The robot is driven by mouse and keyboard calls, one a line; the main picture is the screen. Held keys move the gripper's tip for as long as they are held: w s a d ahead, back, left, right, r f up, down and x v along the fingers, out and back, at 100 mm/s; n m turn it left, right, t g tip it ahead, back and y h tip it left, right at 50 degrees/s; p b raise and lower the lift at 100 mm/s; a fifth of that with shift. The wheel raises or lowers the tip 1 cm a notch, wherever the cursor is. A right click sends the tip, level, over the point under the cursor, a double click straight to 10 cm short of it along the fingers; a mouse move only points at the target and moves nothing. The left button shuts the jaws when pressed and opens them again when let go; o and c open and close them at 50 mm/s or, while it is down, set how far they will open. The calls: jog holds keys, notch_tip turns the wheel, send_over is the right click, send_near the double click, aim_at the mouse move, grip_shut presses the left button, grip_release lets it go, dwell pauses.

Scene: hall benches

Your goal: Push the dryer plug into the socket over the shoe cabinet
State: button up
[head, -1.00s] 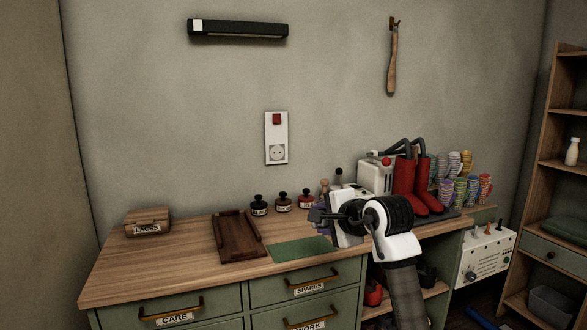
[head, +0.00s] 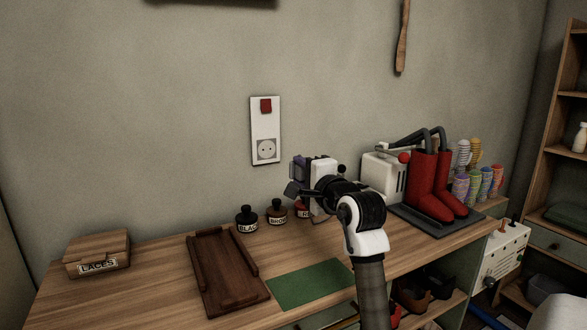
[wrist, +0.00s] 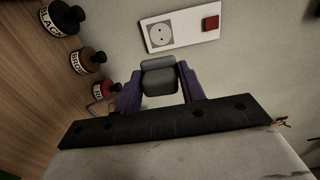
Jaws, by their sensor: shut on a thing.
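The wall plate (head: 265,128) carries a round socket (head: 266,150) below a red switch (head: 266,105). In the wrist view, the socket (wrist: 160,36) lies beyond my fingers and the red switch (wrist: 211,23) is to its right. My gripper (head: 298,170) is at the lower right of the socket in the head view, above the worktop. Its purple fingers are shut on a grey plug (wrist: 159,80) in the wrist view. The plug appears apart from the socket, and its pins are hidden. A white dryer unit (head: 383,176) stands behind red boots (head: 430,185).
Labelled bottles (head: 247,220) stand below the socket. A brown wooden tray (head: 226,270), a green mat (head: 310,284) and a LACES box (head: 97,253) are on the worktop. Striped cups (head: 470,188) stand at the right. The wall around the socket is clear.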

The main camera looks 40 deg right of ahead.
aim_at(266, 150)
jog(key=shift+r+p+x, duration=0.2)
jog(key=shift+p+x, duration=0.3)
jog(key=shift+x, duration=0.45)
jog(key=shift+p+x, duration=2.3)
jog(key=shift+x, duration=5.15)
jog(key=shift+a+f, duration=0.1)
jog(key=shift+a+p, duration=0.15)
jog(key=shift+p, duration=0.15)
jog(key=shift+w, duration=0.5)
jog(key=o, duration=1)
jog(key=shift+s, duration=0.1)
jog(key=b+v, duration=0.3)
jog(key=v, duration=1)
jog(key=shift+s, duration=0.3)
